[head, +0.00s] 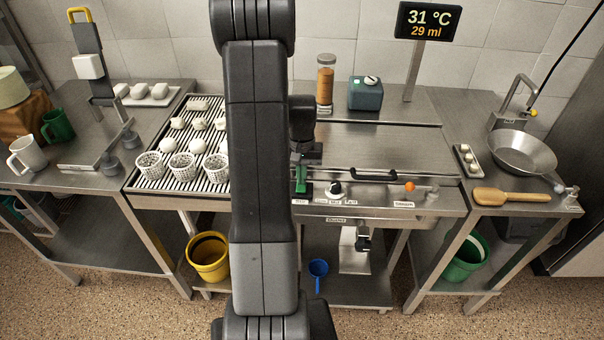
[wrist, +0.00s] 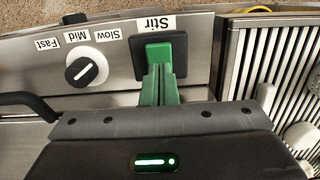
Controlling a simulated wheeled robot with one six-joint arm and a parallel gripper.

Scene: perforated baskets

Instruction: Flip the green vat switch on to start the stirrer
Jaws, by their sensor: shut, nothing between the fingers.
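The green vat switch (wrist: 160,52) sits on a black plate under the "Stir" label (wrist: 155,25) in the wrist view, on the steel front panel. My gripper (wrist: 160,92) is shut and empty, with its narrow green fingers together right at the switch. They overlap it in the picture, and I cannot tell whether they touch. The fingers hide part of the switch, so its position is unclear. In the head view my gripper (head: 301,178) points down at the left end of the vat panel (head: 375,195).
A black knob (wrist: 87,71) marked Slow, Mid and Fast is beside the switch. A black handle (head: 373,175) is on the vat lid (head: 380,150). White perforated baskets (head: 183,165) stand on the slatted rack at left. A display (head: 428,21) reads 31 °C and 29 ml.

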